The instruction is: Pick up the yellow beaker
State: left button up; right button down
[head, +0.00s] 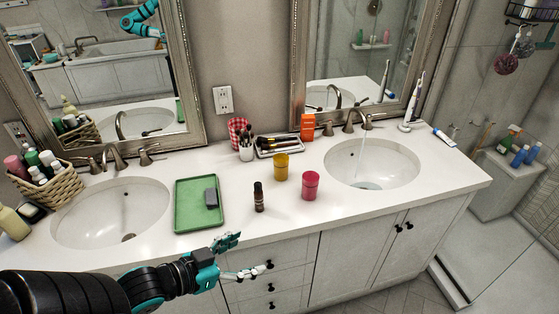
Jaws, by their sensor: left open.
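The yellow beaker (281,167) stands upright on the white counter, left of the right sink. A pink beaker (310,185) stands just in front of it and to its right. My left gripper (250,256) is open and empty in front of the counter's front edge, by the drawers. It is below and to the left of the yellow beaker, well apart from it. My right gripper is not in view.
A dark small bottle (259,197) stands between my left gripper and the yellow beaker. A green tray (187,216) with a grey block lies to the left. Behind are a brush cup (246,152), a brush tray (265,151) and an orange box (308,126). Sinks (372,162) flank the area.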

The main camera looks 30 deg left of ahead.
aim_at(281, 161)
jog(key=i+j, duration=0.95)
jog(key=j, duration=0.25)
